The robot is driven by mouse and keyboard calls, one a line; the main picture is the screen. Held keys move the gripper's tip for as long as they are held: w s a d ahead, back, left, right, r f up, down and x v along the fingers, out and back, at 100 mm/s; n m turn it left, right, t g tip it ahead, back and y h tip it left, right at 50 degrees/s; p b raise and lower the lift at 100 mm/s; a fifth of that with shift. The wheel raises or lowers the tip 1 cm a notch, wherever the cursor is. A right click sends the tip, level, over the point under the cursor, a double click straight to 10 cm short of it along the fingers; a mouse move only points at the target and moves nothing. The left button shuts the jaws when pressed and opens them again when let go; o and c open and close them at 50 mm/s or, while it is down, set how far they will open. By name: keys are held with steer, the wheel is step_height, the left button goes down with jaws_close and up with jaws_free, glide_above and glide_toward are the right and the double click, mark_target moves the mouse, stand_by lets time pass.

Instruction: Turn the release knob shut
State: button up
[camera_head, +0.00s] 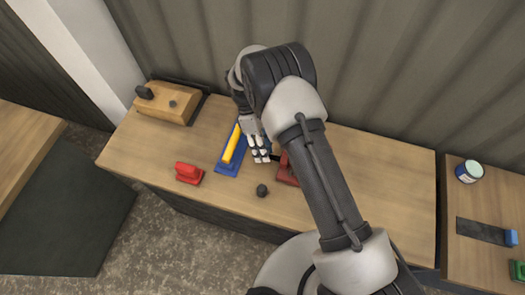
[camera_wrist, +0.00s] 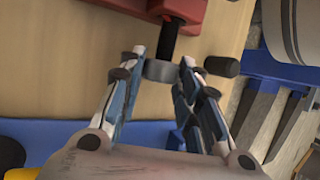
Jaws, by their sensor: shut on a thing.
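A red device (camera_wrist: 190,8) with a black shaft shows at the top of the wrist view; it also shows in the head view (camera_head: 287,172), partly hidden by my arm. A grey round knob (camera_wrist: 162,71) sits at the end of the shaft. My gripper (camera_wrist: 164,62) has its fingertips on either side of the knob and is shut on it. In the head view my gripper (camera_head: 262,155) is low over the workbench, just left of the red device. The knob itself is hard to make out there.
A blue base (camera_head: 226,168) with a yellow bar (camera_head: 233,145) lies close left of my gripper. A red block (camera_head: 188,173), a wooden box (camera_head: 168,102) and a small black knob-like piece (camera_head: 262,190) are on the workbench (camera_head: 130,150). A can (camera_head: 468,172) stands on the right bench.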

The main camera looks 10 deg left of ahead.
steer(key=shift+d, duration=0.1)
stand_by(0.3)
steer(key=o, duration=0.8)
steer(key=shift+r, duration=0.1)
steer(key=v, duration=1.2)
